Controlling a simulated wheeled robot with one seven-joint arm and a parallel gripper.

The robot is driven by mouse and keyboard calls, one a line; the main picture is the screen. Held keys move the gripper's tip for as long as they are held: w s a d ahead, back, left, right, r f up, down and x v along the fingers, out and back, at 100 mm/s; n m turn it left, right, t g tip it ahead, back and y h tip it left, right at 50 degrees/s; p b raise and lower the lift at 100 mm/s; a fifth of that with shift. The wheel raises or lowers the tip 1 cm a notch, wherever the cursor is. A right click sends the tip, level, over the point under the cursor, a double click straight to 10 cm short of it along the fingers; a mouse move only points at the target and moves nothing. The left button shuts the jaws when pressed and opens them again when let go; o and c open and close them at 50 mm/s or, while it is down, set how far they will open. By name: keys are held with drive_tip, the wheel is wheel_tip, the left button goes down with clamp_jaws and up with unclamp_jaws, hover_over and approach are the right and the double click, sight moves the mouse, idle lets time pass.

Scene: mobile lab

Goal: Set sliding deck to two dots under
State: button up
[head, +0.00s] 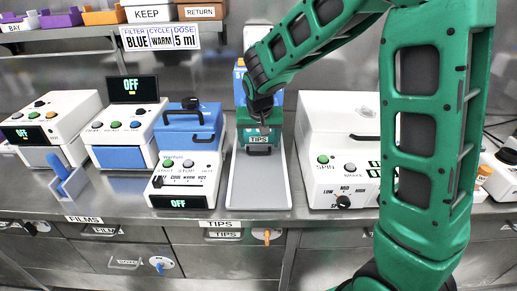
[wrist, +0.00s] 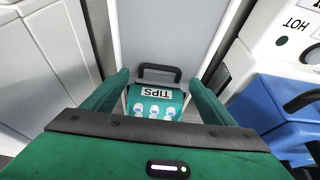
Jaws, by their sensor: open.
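The sliding deck (head: 259,138) is a teal-green block labelled TIPS with a black handle (head: 259,151) on its front. It sits near the back of a long white track (head: 258,190), whose front part is bare. My gripper (head: 263,122) is over the deck from above. In the wrist view, my gripper (wrist: 158,80) has its two green fingers apart, one on each side of the deck (wrist: 156,104). The handle (wrist: 158,70) lies between the fingertips; contact cannot be told. Dot marks along the track are too small to read.
A blue-and-white heater unit (head: 187,150) stands close on the left of the track. A white spinner (head: 335,150) with knobs stands close on the right. A blue block (head: 240,80) is behind the deck. Drawers line the bench front below.

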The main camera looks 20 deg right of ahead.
drive_tip(key=shift+x, duration=2.65)
drive_tip(key=shift+c, duration=0.7)
